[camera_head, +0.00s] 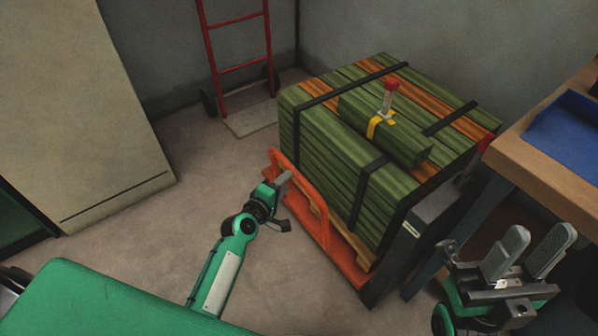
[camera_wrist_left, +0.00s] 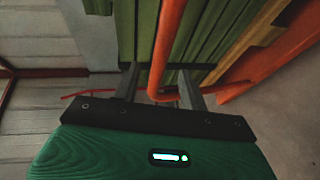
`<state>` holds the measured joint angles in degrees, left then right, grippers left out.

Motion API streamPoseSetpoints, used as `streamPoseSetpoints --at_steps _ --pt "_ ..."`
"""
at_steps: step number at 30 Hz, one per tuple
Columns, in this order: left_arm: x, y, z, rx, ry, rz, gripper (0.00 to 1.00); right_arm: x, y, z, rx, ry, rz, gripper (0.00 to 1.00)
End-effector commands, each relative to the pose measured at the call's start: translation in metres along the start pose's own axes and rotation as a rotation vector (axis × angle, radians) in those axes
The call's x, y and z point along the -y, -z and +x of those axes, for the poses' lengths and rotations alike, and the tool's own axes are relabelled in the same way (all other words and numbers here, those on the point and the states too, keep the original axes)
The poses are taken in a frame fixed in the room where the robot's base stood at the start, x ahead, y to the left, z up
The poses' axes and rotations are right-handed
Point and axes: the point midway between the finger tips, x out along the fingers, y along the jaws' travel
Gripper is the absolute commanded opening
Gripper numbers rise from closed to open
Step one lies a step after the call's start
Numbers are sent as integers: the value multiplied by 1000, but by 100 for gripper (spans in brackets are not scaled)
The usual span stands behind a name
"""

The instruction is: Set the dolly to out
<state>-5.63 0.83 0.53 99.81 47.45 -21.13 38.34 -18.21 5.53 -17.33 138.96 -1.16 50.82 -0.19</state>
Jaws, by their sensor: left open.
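The dolly has an orange frame with a raised tubular handle (camera_head: 309,197) and carries a strapped stack of green and orange boards (camera_head: 330,160). My left gripper (camera_head: 283,198) is at the near left side of this handle. In the left wrist view, the orange bar (camera_wrist_left: 170,45) runs between the two spread fingers of the left gripper (camera_wrist_left: 160,88). The jaws are open around the bar, and I cannot tell whether they touch it. My right gripper (camera_head: 541,236) is open and empty at the lower right, its fingers pointing up.
A red hand truck (camera_head: 241,66) stands against the back wall. A wooden bench (camera_head: 560,170) with a blue tray (camera_head: 570,130) is at the right, close to the load. A beige panel (camera_head: 80,110) stands at the left. The floor (camera_head: 190,160) between panel and dolly is clear.

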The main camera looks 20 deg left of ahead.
Motion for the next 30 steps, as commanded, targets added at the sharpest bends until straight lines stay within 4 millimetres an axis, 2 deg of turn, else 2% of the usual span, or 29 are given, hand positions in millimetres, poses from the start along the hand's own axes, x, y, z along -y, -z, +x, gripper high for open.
streamPoseSetpoints --at_steps 1,6,13,19,27,28,30 --pt "2 0 11 0 -2 0 43 0 0 -2 -9 2 0 36" --pt "2 0 42 0 -1 0 43 0 1 0 -33 6 -1 36" --pt "2 0 72 -1 0 1 43 0 1 2 -56 13 -2 36" --pt "1 0 83 -1 1 2 43 0 1 5 -67 17 -3 36" --pt "1 0 84 0 2 2 43 0 3 9 -81 13 -4 36" --pt "1 0 84 0 2 2 41 0 3 9 -81 12 -4 36" --pt "1 0 84 0 2 2 27 0 3 9 -82 11 -4 36"
